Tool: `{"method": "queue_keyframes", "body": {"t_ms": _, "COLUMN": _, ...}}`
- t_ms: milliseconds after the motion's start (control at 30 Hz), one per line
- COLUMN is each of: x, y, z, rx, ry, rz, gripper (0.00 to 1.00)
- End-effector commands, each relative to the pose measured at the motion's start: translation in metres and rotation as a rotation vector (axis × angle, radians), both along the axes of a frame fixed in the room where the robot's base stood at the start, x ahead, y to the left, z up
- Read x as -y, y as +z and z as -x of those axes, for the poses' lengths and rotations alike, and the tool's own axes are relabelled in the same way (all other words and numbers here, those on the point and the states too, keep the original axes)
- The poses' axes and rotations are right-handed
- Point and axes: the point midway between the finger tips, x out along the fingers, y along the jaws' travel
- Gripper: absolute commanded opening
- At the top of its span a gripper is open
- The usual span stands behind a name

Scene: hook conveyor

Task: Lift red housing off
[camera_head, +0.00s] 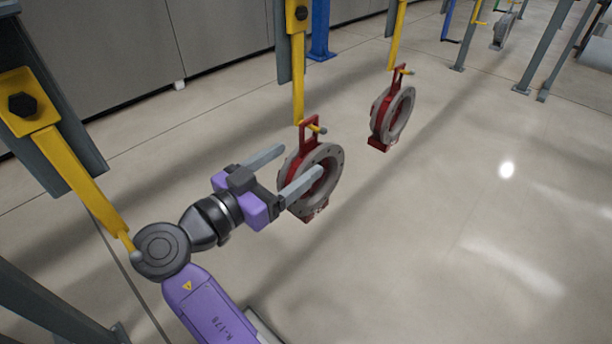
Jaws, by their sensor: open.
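A red housing with a grey ring-shaped flange (332,190) hangs by its red loop from a yellow hook (298,88) in the middle of the view. My gripper (301,166) is open. Its two long grey fingers point right toward this housing, one at its upper left and one across the front of its ring. I cannot tell whether either finger touches it. A second red housing (378,118) hangs from another yellow hook (397,40) farther back on the right.
An empty yellow hook (75,165) hangs at the left, its tip close to my arm. Grey posts (550,50) and a blue post (320,30) stand at the back. Another grey part (503,30) hangs far off. The floor at the right is clear.

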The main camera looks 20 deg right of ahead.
Motion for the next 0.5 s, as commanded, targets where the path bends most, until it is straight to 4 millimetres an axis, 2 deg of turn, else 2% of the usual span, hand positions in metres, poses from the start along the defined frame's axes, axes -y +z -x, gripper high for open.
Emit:
{"method": "queue_keyframes", "body": {"t_ms": 233, "x": 0.034, "y": 0.000, "z": -0.009, "rx": -0.001, "ry": -0.002, "rz": 0.000, "gripper": 0.75}}
{"method": "queue_keyframes", "body": {"t_ms": 500, "x": 0.045, "y": -0.002, "z": -0.014, "rx": 0.000, "ry": 0.001, "rz": 0.000, "gripper": 0.75}}
